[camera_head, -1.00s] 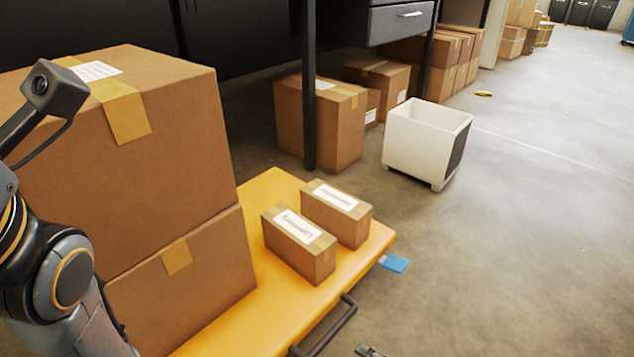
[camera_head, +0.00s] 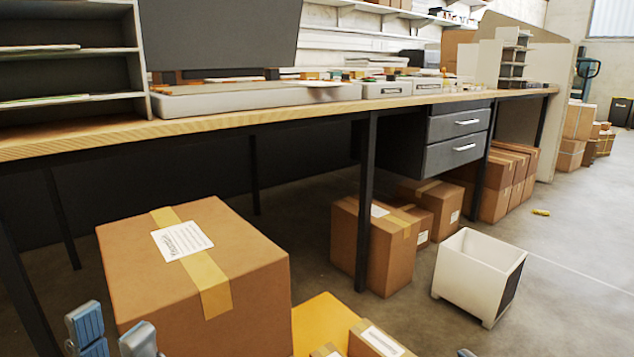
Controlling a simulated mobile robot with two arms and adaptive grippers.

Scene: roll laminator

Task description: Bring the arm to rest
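My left gripper (camera_head: 112,335) shows at the bottom left, in front of the large cardboard box (camera_head: 130,270). Its two blue-grey fingertips stand apart with nothing visible between them, so it is open. The rest of the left arm is below the picture. A small grey-blue tip at the bottom edge, right of the small boxes, may be part of my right gripper (camera_head: 465,353); too little of it shows to tell its state.
The large box and small cartons (camera_head: 378,341) are on the yellow platform (camera_head: 318,318). A long workbench (camera_head: 240,117) crosses behind, with cartons beneath it. A white bin (camera_head: 470,275) stands on the floor. Open floor lies at right.

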